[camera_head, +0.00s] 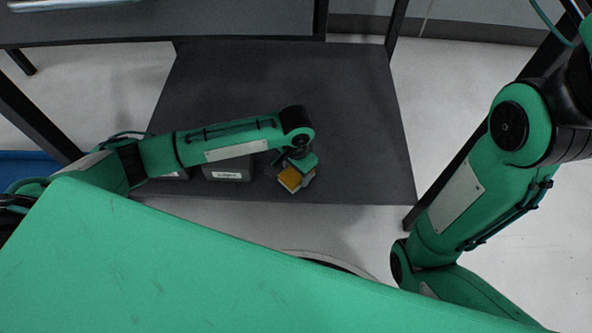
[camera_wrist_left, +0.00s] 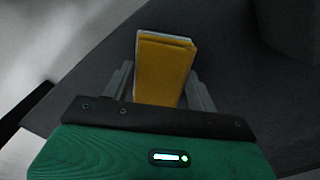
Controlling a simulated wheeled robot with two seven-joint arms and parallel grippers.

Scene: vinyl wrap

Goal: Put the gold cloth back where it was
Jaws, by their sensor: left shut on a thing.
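The gold cloth (camera_head: 290,180) is a small folded block at the end of my left arm in the head view, near the front edge of a dark lower shelf. In the left wrist view the gold cloth (camera_wrist_left: 164,68) stands between the two fingers, with a pale edge along its top and left side. My left gripper (camera_wrist_left: 162,92) is shut on it; the gripper also shows in the head view (camera_head: 296,176). Whether the cloth touches the shelf I cannot tell. The right gripper is out of view; only my right arm shows.
The dark lower shelf (camera_head: 300,90) is mostly clear behind my left arm. A grey labelled box (camera_head: 228,170) stands left of the cloth, partly hidden by my arm. A higher dark surface (camera_head: 150,25) is at the upper left, and black posts (camera_head: 397,25) flank the shelf.

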